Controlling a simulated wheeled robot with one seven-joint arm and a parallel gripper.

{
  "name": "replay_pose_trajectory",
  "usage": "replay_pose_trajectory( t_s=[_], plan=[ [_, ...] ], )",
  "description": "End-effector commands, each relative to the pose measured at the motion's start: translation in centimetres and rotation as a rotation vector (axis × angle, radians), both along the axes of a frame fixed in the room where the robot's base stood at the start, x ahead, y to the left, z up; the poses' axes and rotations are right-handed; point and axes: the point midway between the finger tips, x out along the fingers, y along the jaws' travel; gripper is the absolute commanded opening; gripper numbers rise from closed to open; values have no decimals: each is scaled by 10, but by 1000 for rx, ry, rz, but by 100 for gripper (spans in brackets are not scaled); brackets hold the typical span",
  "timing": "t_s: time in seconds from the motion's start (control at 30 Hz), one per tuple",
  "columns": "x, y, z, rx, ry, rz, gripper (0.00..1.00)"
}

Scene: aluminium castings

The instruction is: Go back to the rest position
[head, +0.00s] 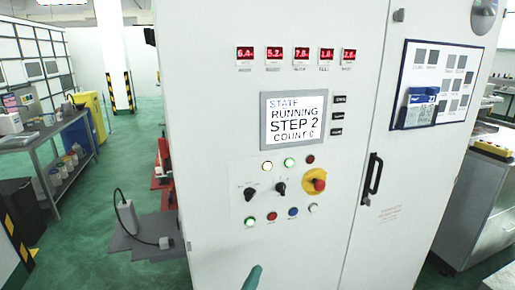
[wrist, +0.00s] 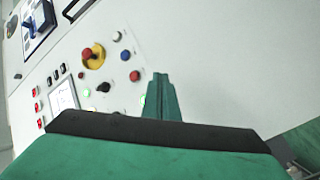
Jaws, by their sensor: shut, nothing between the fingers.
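My gripper (wrist: 162,96) shows in the wrist view as green fingers, shut and empty, pointing toward the panel of a grey-white control cabinet. In the head view only the tip of my gripper (head: 253,276) shows at the bottom edge, below the buttons. The cabinet (head: 225,130) carries a screen (head: 293,121) reading "STATE RUNNING STEP 2". Below it are a lit green button (head: 250,222), a red button (head: 272,216), a black selector (head: 280,188) and a red emergency stop (head: 319,185) on a yellow plate. In the wrist view the fingers partly overlap the lit green button; contact cannot be told.
A black door handle (head: 372,178) juts out from the cabinet's right door. A metal shelf table (head: 50,133) with containers stands at the left. A grey drawer cabinet (head: 478,205) stands at the right.

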Motion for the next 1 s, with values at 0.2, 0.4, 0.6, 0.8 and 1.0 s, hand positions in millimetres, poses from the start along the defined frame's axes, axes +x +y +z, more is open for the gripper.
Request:
replay_pose_trajectory(
  t_s=[0.2,0.4,0.6,0.8,1.0],
  plan=[
    [-49,5,-74,74,56,114,0],
    [-102,9,-124,168,93,197,0],
    [-162,11,-160,279,120,257,0],
    [-224,9,-181,404,134,289,0],
    [-287,5,-187,535,133,296,0]
  ],
)
